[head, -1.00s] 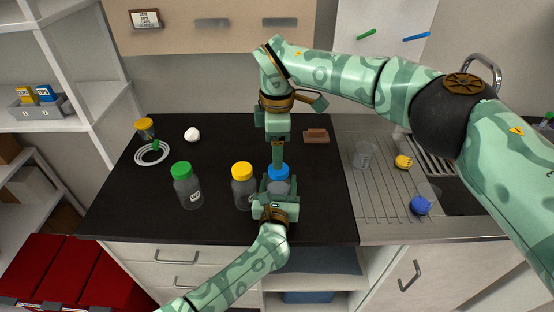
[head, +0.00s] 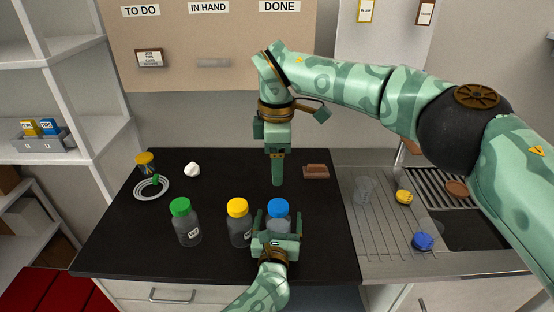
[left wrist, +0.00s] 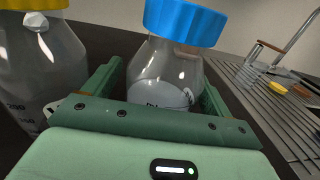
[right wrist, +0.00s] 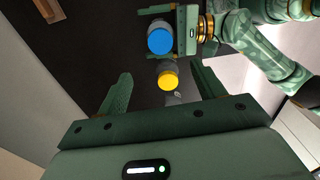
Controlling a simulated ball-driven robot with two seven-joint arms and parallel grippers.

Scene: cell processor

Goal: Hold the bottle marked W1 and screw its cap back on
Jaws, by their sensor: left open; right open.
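The blue-capped bottle (head: 279,224) stands upright on the black counter; its blue cap (left wrist: 185,22) sits on its neck. Its label is only partly visible in the left wrist view, so I cannot read W1. My left gripper (head: 278,222) is open, one finger on each side of this bottle. My right gripper (head: 277,184) is open and empty, pointing down above the blue cap and apart from it. In the right wrist view the blue cap (right wrist: 160,40) is beyond its fingers. A yellow-capped bottle (head: 238,228) and a green-capped bottle (head: 186,226) stand to the left, labels too small to read.
A brown block (head: 316,171), a white lump (head: 192,170), a white coil (head: 138,190) and a yellow-topped jar (head: 145,160) lie farther back. On the right drainboard are a clear beaker (head: 364,190), a yellow item (head: 403,197) and a blue item (head: 423,241). Right front counter is clear.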

